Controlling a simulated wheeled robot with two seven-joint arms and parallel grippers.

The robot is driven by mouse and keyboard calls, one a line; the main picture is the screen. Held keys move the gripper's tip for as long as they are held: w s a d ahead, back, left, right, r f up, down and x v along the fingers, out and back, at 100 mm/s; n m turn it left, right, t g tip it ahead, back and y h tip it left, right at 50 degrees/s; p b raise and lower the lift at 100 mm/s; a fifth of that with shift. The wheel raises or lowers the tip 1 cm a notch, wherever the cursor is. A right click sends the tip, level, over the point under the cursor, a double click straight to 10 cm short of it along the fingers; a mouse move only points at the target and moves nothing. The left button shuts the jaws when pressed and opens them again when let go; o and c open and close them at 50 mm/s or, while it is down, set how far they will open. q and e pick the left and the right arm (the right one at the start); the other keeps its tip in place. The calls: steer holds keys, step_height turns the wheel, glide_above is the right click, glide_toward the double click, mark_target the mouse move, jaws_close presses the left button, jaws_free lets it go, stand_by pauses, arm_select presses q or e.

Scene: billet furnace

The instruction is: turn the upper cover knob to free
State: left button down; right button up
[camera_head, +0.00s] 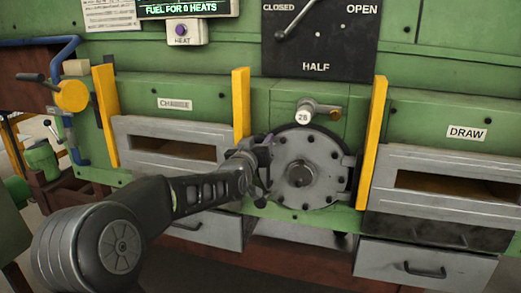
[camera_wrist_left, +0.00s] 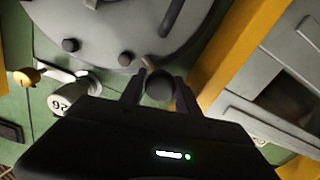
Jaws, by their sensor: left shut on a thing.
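The round grey cover (camera_head: 325,170) with bolts around its rim is closed against the green furnace front, between two yellow posts. It also fills the upper left of the left wrist view (camera_wrist_left: 110,25). My left gripper (camera_head: 262,158) is at the cover's left edge. In the left wrist view, its two fingers (camera_wrist_left: 160,92) are shut on a dark ball-shaped knob, the upper cover knob (camera_wrist_left: 160,84), beside the cover's rim. In the head view my gripper mostly hides this knob. My right gripper is not in view.
Yellow posts (camera_head: 241,105) (camera_head: 372,142) stand on both sides. The charge door (camera_head: 165,140) is at left and the draw door (camera_head: 450,180) at right. Drawers (camera_head: 425,268) are below.

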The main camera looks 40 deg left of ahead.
arm_select(q)
steer(key=n+b, duration=0.4)
steer(key=b, duration=0.1)
steer(key=n+b, duration=0.3)
steer(key=shift+f, duration=0.25)
steer(key=shift+n+b, duration=0.8)
steer(key=shift+n, duration=0.2)
steer(key=n+b, duration=0.1)
steer(key=n, duration=0.1)
steer(key=shift+r+n, duration=0.1)
steer(key=shift+n, duration=0.3)
steer(key=n+b, duration=0.1)
steer(key=n, duration=0.3)
steer(key=shift+r+n, duration=0.1)
steer(key=shift+n, duration=0.2)
steer(key=c, duration=0.9)
jaws_free()
